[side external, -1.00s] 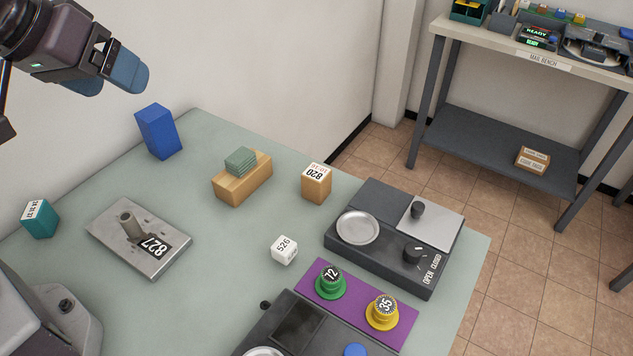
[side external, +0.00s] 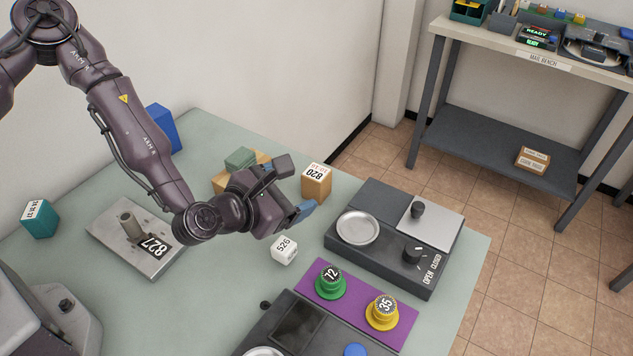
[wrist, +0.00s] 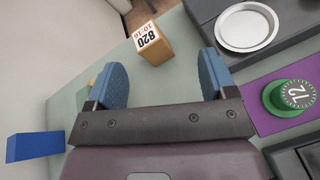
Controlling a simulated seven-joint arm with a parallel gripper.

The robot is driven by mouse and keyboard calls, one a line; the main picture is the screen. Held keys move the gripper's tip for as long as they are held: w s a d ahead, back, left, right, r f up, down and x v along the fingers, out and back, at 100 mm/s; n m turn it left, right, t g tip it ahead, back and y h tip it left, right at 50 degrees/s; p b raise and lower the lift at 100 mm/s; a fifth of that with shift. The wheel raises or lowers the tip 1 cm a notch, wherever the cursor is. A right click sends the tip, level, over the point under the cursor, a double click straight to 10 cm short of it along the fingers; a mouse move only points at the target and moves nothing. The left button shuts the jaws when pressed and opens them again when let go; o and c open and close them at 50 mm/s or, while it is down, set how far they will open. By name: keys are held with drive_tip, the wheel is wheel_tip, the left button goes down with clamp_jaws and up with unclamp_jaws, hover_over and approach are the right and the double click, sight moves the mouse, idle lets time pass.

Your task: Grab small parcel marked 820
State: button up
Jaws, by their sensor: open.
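The small parcel marked 820 (side external: 317,187) is a tan box with a white label on top. It stands on the green table, left of the dark device with the round dish. It also shows in the wrist view (wrist: 156,47), beyond the fingertips and between their lines. My gripper (side external: 294,186) is open and empty, just left of and in front of the parcel in the side view, with no contact that I can make out. In the wrist view its two blue-padded fingers (wrist: 163,72) are spread wide apart.
A white cube marked 526 (side external: 285,250) lies below my gripper. The dark device (side external: 380,257) stands to the right. A wooden block (side external: 222,183) with a green piece (side external: 240,158) is partly behind my arm. A blue box (side external: 163,124) and metal plate (side external: 180,262) are left.

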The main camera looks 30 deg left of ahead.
sight(310, 185)
drive_tip(key=f+n, duration=0.1)
drive_tip(key=n+y, duration=0.1)
drive_tip(key=n, duration=0.1)
drive_tip(key=s+a+f+n+y, duration=0.1)
drive_tip(key=n, duration=0.1)
drive_tip(key=shift+f, duration=0.3)
drive_tip(key=shift+w+a+f+n+y, duration=0.1)
drive_tip(key=shift+w+f+n+y, duration=0.05)
drive_tip(key=shift+w+n+y, duration=0.2)
drive_tip(key=x, duration=1.2)
drive_tip(key=shift+f, duration=0.1)
drive_tip(key=shift+c, duration=0.4)
drive_tip(key=c, duration=1)
